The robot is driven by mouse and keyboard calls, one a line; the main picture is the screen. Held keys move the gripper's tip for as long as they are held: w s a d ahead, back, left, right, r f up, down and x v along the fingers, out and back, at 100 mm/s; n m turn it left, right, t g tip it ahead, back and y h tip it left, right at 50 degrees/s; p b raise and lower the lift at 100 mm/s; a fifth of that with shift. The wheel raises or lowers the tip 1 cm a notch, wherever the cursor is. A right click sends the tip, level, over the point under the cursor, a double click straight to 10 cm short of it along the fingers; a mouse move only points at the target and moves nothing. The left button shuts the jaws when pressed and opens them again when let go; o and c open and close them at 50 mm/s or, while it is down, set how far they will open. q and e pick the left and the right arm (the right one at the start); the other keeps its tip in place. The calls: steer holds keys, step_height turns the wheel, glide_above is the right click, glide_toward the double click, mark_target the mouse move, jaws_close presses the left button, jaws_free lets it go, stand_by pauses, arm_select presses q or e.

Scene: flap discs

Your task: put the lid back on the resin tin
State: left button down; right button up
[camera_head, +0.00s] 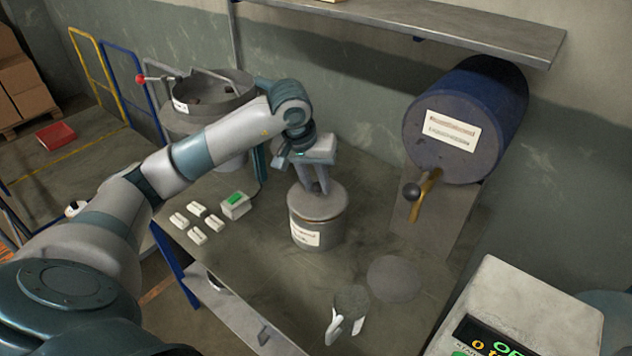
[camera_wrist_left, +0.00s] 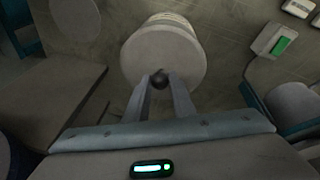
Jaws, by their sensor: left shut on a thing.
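The resin tin (camera_head: 305,236) is a grey round can with a white label, standing upright near the middle of the bench. Its round grey lid (camera_head: 310,206) is level over the tin's mouth, resting on it or very close above; I cannot tell which. My left gripper (camera_head: 324,190) comes down from above and is shut on the lid's dark knob. In the left wrist view the gripper (camera_wrist_left: 160,88) holds the knob, and the lid (camera_wrist_left: 165,52) covers most of the tin (camera_wrist_left: 172,19). My right gripper is not in view.
A blue drum (camera_head: 490,110) with a tap stands back right. A grey disc (camera_head: 394,279) lies front right, near a scale (camera_head: 520,310). A shelf (camera_head: 440,22) hangs above.

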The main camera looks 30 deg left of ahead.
arm_select(q)
steer(key=shift+b, duration=0.85)
stand_by(1.6)
steer(key=shift+f+b, duration=0.15)
steer(key=shift+b, duration=0.5)
stand_by(0.9)
steer(key=shift+s+a+f+b, duration=0.1)
steer(key=shift+a+f+b, duration=0.3)
steer(key=shift+b, duration=0.15)
steer(key=c, duration=0.9)
jaws_free()
steer(key=shift+c, duration=0.2)
steer(key=shift+r, duration=0.15)
steer(key=shift+d+r+p, duration=0.25)
steer(key=shift+r+p, duration=0.2)
steer(key=shift+r, duration=0.55)
steer(key=shift+d+r+p, duration=0.2)
steer(key=shift+r+p, duration=0.25)
steer(key=shift+r, duration=0.5)
steer(key=shift+r+p, duration=0.8)
steer(key=shift+r, duration=1.05)
steer(key=shift+c, duration=0.7)
